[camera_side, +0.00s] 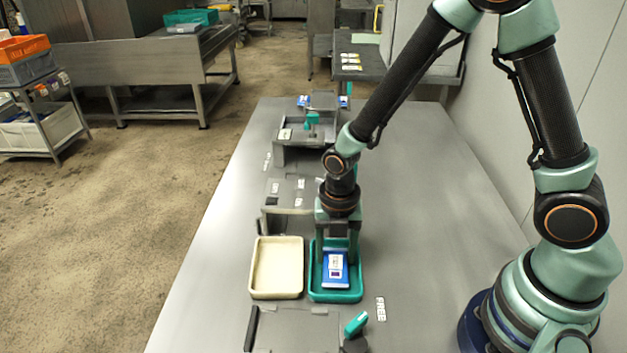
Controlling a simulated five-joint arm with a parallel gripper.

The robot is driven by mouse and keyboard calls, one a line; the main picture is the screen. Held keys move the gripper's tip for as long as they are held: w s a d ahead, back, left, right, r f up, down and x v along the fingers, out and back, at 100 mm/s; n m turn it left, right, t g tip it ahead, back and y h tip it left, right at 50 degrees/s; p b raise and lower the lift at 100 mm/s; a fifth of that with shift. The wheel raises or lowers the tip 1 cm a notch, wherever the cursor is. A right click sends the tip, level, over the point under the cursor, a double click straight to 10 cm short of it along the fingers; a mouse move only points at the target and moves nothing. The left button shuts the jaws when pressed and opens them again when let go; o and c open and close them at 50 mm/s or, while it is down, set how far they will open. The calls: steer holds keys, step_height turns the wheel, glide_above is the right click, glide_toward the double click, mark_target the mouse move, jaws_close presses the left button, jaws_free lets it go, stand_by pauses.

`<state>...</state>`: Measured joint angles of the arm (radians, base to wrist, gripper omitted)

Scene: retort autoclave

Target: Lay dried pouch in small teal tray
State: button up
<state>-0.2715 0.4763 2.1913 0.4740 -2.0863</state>
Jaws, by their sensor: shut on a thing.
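The small teal tray (336,296) sits on the grey bench beside a cream tray. A blue and white pouch (336,263) is inside the outline of the teal tray, with its label facing up. My gripper (336,252) points down over the teal tray and is shut on the pouch. The fingers hide the far part of the pouch. I cannot tell whether the pouch touches the tray floor.
An empty cream tray (277,267) stands directly left of the teal tray. A grey fixture with a teal handle (356,324) is in front. Another grey fixture (290,190) and blue packs (304,101) lie farther back.

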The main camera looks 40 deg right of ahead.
steer(key=shift+f, duration=0.1)
steer(key=o, duration=1.1)
step_height(320, 180, up, 12)
step_height(320, 180, up, 6)
steer(key=r+m+t, duration=0.1)
steer(key=m+t, duration=0.1)
steer(key=m, duration=0.9)
glide_above(335, 253)
steer(key=s+d, duration=0.1)
steer(key=d, duration=0.3)
steer(key=s+d+r+m+t, duration=0.1)
steer(key=m, duration=0.4)
steer(key=s+d+r+m+t, duration=0.1)
steer(key=d+r+m, duration=0.1)
steer(key=m, duration=0.3)
steer(key=s+d+r+m+t, duration=0.1)
steer(key=d+r+m, duration=0.1)
steer(key=m, duration=0.4)
steer(key=shift+s+r+t, duration=0.1)
steer(key=shift+s+t, duration=0.05)
steer(key=shift+t, duration=0.15)
